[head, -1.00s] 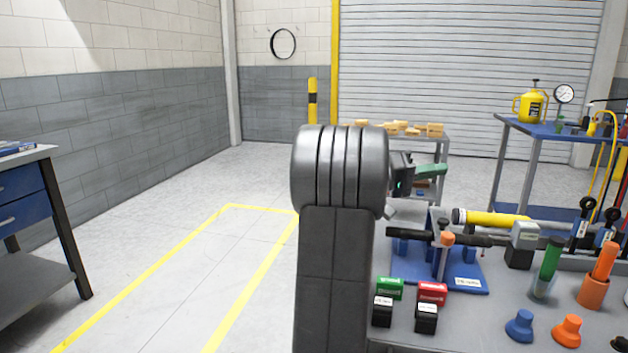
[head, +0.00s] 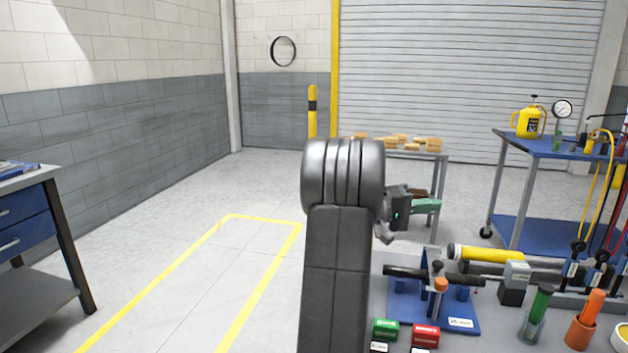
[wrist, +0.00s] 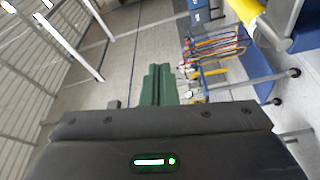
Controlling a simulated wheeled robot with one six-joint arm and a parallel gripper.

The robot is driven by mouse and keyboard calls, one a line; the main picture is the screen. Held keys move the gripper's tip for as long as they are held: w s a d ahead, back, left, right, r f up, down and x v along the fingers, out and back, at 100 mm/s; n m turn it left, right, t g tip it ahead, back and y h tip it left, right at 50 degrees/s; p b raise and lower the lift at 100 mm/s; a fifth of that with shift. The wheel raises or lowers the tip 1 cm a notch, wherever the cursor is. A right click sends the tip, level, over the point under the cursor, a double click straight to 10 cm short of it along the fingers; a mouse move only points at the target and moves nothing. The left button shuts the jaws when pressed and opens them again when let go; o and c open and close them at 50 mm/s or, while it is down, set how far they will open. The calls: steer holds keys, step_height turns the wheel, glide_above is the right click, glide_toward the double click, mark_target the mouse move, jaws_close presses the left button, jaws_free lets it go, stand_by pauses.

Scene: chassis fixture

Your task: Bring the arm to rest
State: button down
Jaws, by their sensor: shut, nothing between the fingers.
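My arm stands upright in the middle of the head view, its big grey joint hiding part of what lies behind it. My gripper (head: 428,206) shows just right of that joint, its green fingers pointing right, above and behind the workbench fixture. In the wrist view my gripper (wrist: 159,88) has its green fingers together with nothing between them. It is in the air and touches nothing that I can see.
A blue fixture (head: 410,309) with a black bar stands on the grey bench at lower right. Green (head: 385,328) and red (head: 425,334) blocks sit before it. A blue cart (head: 560,148) stands at back right. The floor at left is clear.

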steer(key=w+n+p, duration=0.1)
steer(key=p, duration=0.2)
steer(key=w+n+p, duration=0.1)
steer(key=p, duration=0.2)
steer(key=shift+w+d+f+y, duration=0.1)
steer(key=shift+d+f+y, duration=0.05)
steer(key=shift+d+y, duration=0.15)
steer(key=shift+f, duration=0.1)
stand_by(0.3)
